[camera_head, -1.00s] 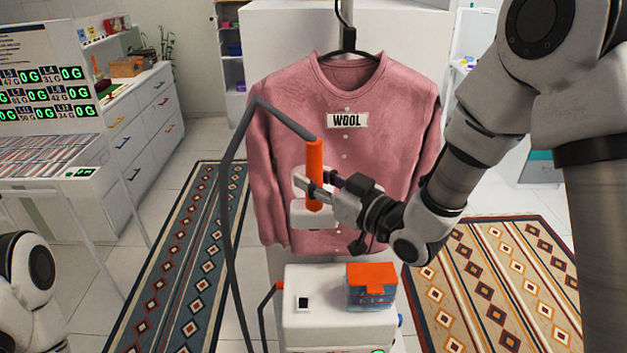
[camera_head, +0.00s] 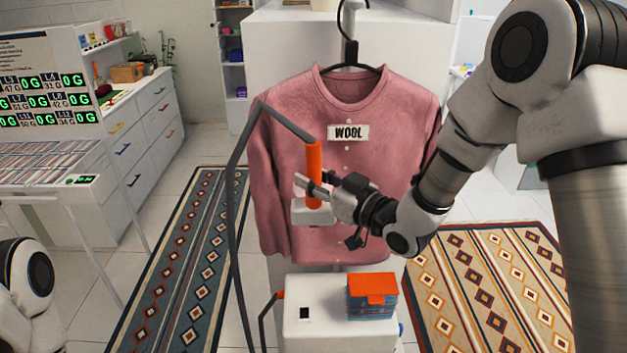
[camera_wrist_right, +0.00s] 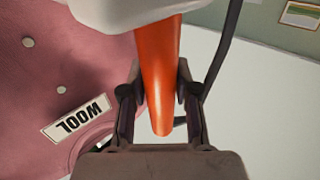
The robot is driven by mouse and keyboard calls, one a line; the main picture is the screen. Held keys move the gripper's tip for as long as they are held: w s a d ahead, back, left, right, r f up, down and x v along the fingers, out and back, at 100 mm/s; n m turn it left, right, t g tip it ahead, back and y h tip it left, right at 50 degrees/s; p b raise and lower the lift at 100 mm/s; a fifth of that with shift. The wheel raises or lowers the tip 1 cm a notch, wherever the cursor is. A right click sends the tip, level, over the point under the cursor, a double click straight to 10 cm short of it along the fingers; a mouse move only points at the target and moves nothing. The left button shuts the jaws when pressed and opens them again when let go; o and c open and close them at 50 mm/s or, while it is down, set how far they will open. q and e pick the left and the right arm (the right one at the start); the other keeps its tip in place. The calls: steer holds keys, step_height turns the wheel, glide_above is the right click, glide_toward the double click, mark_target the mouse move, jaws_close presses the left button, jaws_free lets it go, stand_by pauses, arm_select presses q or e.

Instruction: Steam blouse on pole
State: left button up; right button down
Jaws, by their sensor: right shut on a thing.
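A pink blouse (camera_head: 375,110) with a WOOL label (camera_head: 348,132) hangs on a dark hanger from a pole. It also shows in the right wrist view (camera_wrist_right: 75,85), turned upside down. My right gripper (camera_head: 318,189) is shut on the orange handle (camera_head: 313,160) of the steamer head and holds it upright before the blouse's lower left front. In the right wrist view the handle (camera_wrist_right: 158,75) stands between the fingers. The white steamer head (camera_head: 308,212) is below the fingers. I cannot tell whether it touches the cloth. My left gripper is out of view.
The white steamer base (camera_head: 330,325) with an orange-topped blue tank (camera_head: 372,296) stands below the blouse. A dark hose (camera_head: 232,210) loops down at the left of the blouse. Patterned rugs (camera_head: 180,260) lie at both sides. White drawers (camera_head: 140,130) stand at the left.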

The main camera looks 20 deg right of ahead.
steer(key=shift+s+d, duration=0.2)
steer(key=shift+d, duration=0.4)
steer(key=shift+s+d, duration=0.15)
steer(key=shift+d, duration=0.4)
steer(key=shift+s+a, duration=0.15)
steer(key=shift+s, duration=0.3)
steer(key=s+a+b, duration=0.1)
steer(key=s+b, duration=0.1)
steer(key=s, duration=0.4)
steer(key=shift+a, duration=0.35)
